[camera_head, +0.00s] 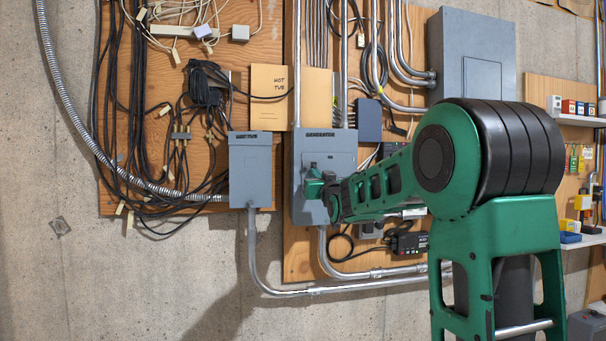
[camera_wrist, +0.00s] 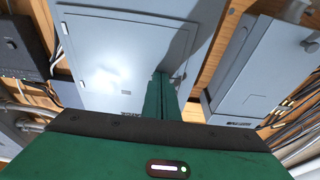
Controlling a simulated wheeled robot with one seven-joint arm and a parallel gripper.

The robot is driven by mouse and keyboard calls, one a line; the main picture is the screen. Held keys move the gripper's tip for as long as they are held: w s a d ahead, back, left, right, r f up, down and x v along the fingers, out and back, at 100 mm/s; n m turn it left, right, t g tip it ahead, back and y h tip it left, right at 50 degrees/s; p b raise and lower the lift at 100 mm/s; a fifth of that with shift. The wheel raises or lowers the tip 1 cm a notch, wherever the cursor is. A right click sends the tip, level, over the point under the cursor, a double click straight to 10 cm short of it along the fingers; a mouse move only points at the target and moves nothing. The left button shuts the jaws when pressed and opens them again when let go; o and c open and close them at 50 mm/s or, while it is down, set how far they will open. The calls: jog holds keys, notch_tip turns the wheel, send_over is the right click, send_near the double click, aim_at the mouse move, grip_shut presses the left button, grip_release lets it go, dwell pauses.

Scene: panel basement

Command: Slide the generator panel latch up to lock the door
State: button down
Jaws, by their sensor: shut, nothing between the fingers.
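The generator panel (camera_head: 334,152) is a grey metal box labelled GENERATOR, mounted on plywood on the wall. Its door looks closed in the wrist view (camera_wrist: 115,60). My gripper (camera_head: 313,181) is in front of the lower left part of this panel. In the wrist view my green fingers (camera_wrist: 161,82) are together, with nothing seen between them. Their tips are at or very near the door's edge; I cannot tell whether they touch. The latch cannot be made out clearly and is probably hidden by the fingers.
A smaller grey HOT TUB box (camera_head: 250,172) hangs just left of the panel; it also shows at the right of the wrist view (camera_wrist: 250,70). Metal conduits (camera_head: 345,288) run below both boxes. Black cables (camera_head: 120,110) hang at left. A larger grey panel (camera_head: 482,50) is at upper right.

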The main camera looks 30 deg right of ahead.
jog(key=shift+s+r, duration=0.1)
jog(key=shift+r, duration=0.9)
jog(key=shift+s+a+f, duration=0.1)
jog(key=shift+f, duration=0.15)
dwell(0.5)
jog(key=s+a, duration=0.1)
jog(key=s, duration=0.5)
jog(key=shift+s+a+f, duration=0.2)
jog(key=shift+a+f, duration=0.15)
jog(key=shift+a, duration=0.05)
dwell(0.6)
